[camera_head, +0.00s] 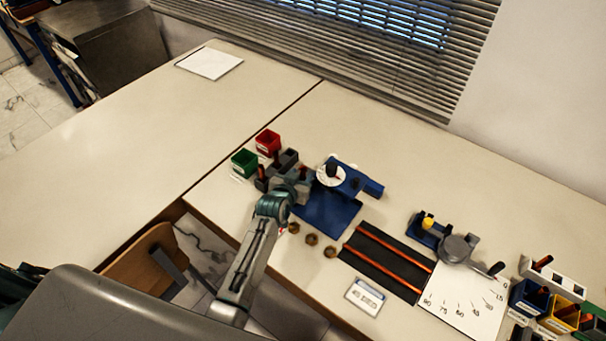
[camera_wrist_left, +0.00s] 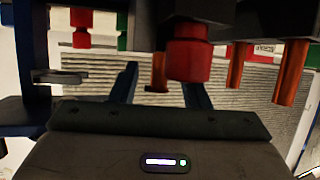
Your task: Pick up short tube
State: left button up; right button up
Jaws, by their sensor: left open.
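My left gripper (camera_head: 298,182) is over the near edge of the right table, beside a dark grey block (camera_head: 288,160) with red-tipped pieces. In the left wrist view its two dark fingers (camera_wrist_left: 160,78) stand apart, with a gap between them. A short copper tube (camera_wrist_left: 158,72) shows in that gap, seemingly beyond the fingertips; I cannot tell whether it touches them. Two longer-looking copper tubes (camera_wrist_left: 237,65) (camera_wrist_left: 291,72) show to the right. A red cylinder (camera_wrist_left: 187,58) overlaps the right finger's area. The arm hides part of the block in the head view. My right gripper is not in view.
Green (camera_head: 244,163) and red (camera_head: 268,142) bins stand behind the gripper. A blue dial gauge stand (camera_head: 358,181) is to its right. Brass rings (camera_head: 311,239) lie nearby. A black mat (camera_head: 380,262) holds two long copper tubes. A bender and bins stand farther right.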

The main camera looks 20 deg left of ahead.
pick_arm(q)
grip_shut()
jog(key=shift+r, duration=0.1)
